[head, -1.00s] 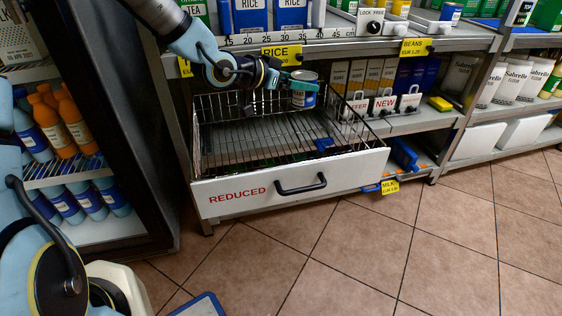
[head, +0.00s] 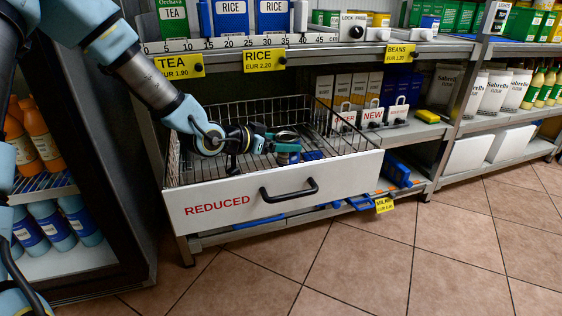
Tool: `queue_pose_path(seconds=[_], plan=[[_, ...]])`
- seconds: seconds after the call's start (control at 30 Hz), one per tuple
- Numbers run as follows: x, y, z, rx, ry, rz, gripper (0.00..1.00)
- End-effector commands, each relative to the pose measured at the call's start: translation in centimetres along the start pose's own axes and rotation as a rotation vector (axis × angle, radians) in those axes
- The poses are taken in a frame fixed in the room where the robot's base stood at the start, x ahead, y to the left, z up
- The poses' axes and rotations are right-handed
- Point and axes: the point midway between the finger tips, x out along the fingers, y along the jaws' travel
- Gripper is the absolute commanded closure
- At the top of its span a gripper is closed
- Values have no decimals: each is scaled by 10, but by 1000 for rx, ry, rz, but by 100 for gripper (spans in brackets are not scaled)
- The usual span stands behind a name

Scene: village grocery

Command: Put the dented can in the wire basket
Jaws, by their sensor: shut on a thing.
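The wire basket (head: 350,176) is a pulled-out drawer with wire sides and a white front panel marked REDUCED. My gripper (head: 287,148) reaches in from the left, low inside the basket behind the front panel. It is shut on the can (head: 287,135), whose round metal top shows just above the teal fingers. The can's body is mostly hidden by the fingers, so its dent does not show. I cannot tell whether the can touches the basket floor. A blue item (head: 312,155) lies in the basket just right of the gripper.
A shelf with price tags and a ruler strip (head: 240,43) runs above and behind the basket. White tagged items (head: 372,115) stand to its right. An open cooler with bottles (head: 40,135) is at left. Tiled floor (head: 330,260) in front is clear.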

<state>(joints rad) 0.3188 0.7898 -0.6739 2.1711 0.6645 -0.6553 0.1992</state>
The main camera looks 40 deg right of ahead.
Motion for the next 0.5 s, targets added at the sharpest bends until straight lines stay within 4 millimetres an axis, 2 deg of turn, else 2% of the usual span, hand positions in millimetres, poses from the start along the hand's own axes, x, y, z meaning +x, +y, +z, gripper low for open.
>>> queue_pose_path(seconds=[0.3,0.5], plan=[[15,0,35,-1,1,0,90],[14,0,34,1,2,-1,90]])
